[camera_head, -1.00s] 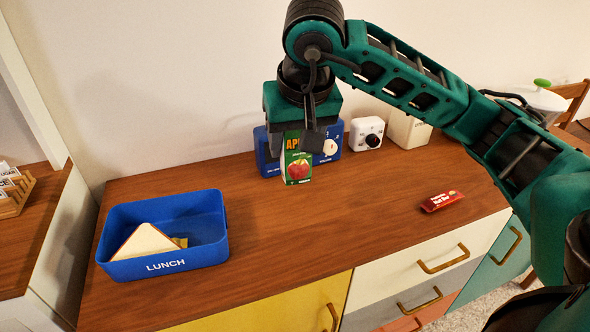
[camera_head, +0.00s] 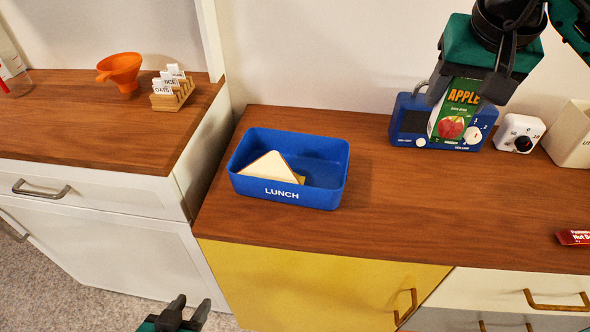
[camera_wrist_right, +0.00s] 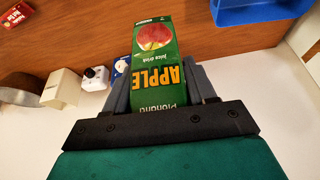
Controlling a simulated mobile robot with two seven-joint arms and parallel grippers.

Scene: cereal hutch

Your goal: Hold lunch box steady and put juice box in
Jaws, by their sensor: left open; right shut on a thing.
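The blue lunch box (camera_head: 322,196) stands open on the wooden counter in the head view, with a sandwich half (camera_head: 268,166) and a small yellowish item inside its left and middle part. Its right part looks empty. My right gripper (camera_head: 464,92) is shut on the green apple juice box (camera_head: 452,122), held upright to the right of the lunch box, in front of the blue radio. The juice box also shows between the fingers in the right wrist view (camera_wrist_right: 153,58). My left gripper (camera_head: 184,312) is open and empty at the bottom edge, below the counter's front.
A blue radio (camera_head: 408,124), a white timer (camera_head: 519,133) and a cream container (camera_head: 572,140) stand along the back right. A red nut bar (camera_head: 574,238) lies at the right. The left counter holds an orange funnel (camera_head: 121,72) and a card rack (camera_head: 172,96). Counter between lunch box and bar is clear.

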